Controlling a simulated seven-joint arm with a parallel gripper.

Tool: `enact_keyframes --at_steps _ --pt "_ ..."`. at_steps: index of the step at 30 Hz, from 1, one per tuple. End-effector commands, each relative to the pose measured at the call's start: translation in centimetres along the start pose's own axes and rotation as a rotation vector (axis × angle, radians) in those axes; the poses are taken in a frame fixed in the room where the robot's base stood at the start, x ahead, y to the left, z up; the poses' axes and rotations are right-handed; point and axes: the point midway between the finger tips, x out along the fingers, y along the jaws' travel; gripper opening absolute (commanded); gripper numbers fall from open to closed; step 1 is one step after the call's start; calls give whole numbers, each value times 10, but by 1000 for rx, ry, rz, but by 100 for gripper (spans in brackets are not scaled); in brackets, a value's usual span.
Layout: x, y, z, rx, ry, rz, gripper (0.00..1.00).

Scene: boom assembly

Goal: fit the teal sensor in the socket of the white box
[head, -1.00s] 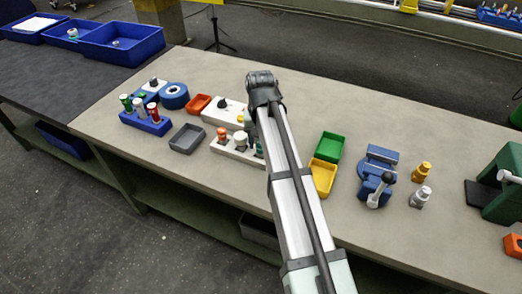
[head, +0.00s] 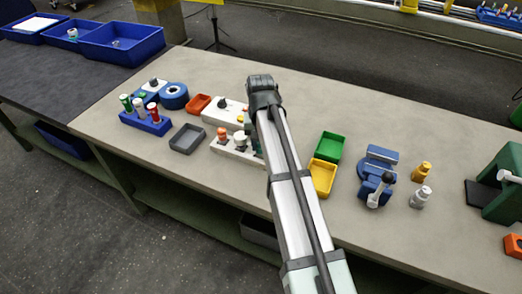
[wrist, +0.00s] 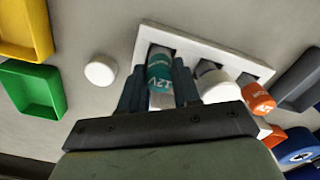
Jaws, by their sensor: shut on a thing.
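The teal sensor (wrist: 159,72), with a white "12V" mark and a pale lower part, is between the fingers of my gripper (wrist: 159,88) in the wrist view. My gripper is shut on it. The sensor is at one end of the white rack (wrist: 203,47); I cannot tell whether it is seated there or lifted. In the head view my arm hides most of the sensor and the fingers. The white box (head: 218,109) stands behind the rack, with a dark spot on top and its right side hidden by my arm.
The rack also holds a white-capped part (wrist: 218,85) and an orange-capped part (wrist: 258,98). A grey tray (head: 187,138) lies left, green (head: 329,146) and yellow (head: 322,177) trays right. A white round piece (wrist: 100,70) lies near the rack. The bench's back right is clear.

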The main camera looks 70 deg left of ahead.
Motion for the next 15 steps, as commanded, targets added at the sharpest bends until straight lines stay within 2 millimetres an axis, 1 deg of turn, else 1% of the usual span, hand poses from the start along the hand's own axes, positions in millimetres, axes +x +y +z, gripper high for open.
enact_keyframes --at_steps 1,4,5,11,15 --pt "0 0 0 0 0 0 13" --pt "0 0 0 0 0 0 4" --pt "0 0 0 0 0 0 2" --pt "-3 0 0 0 1 0 2" --pt "-11 0 -1 0 2 0 2"
